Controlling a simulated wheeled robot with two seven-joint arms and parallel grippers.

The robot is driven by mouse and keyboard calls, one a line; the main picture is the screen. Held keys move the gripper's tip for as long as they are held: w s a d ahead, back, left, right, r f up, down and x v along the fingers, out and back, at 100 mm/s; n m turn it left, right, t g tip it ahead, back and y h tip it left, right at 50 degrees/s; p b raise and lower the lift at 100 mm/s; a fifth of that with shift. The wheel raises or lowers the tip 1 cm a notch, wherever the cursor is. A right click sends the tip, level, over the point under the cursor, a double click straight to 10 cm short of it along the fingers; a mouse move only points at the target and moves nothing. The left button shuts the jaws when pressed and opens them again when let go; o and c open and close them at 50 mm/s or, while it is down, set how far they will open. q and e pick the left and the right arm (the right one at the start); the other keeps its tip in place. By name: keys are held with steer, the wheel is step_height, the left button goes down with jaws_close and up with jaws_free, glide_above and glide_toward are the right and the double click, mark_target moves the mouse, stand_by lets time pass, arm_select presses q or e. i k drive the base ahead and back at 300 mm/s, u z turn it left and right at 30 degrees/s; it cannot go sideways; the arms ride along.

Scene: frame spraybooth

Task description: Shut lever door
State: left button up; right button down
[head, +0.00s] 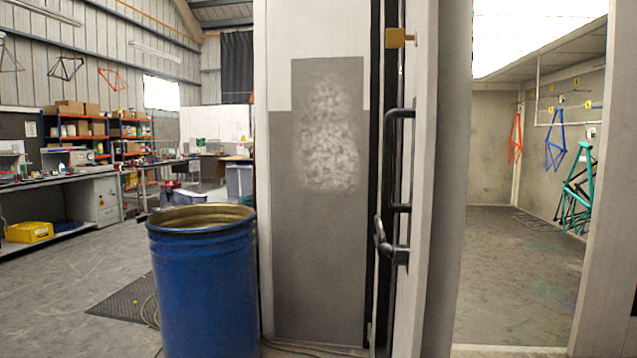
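The door (416,180) stands open and shows nearly edge-on in the middle right of the head view. A dark vertical pull handle (389,160) is on its left-facing side. A dark lever (391,249) sits below the pull handle, at the door's edge. A brass-coloured block (399,38) is near the top of the door. The doorway to its right opens onto the booth (520,270). Neither of my grippers is in view.
Bicycle frames (577,190) hang inside the booth at the right. Workbenches (60,178) line the far left.

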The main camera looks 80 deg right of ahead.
mark_target(433, 82)
steer(key=z, duration=1.2)
steer(key=i, duration=0.85)
steer(key=z, duration=0.75)
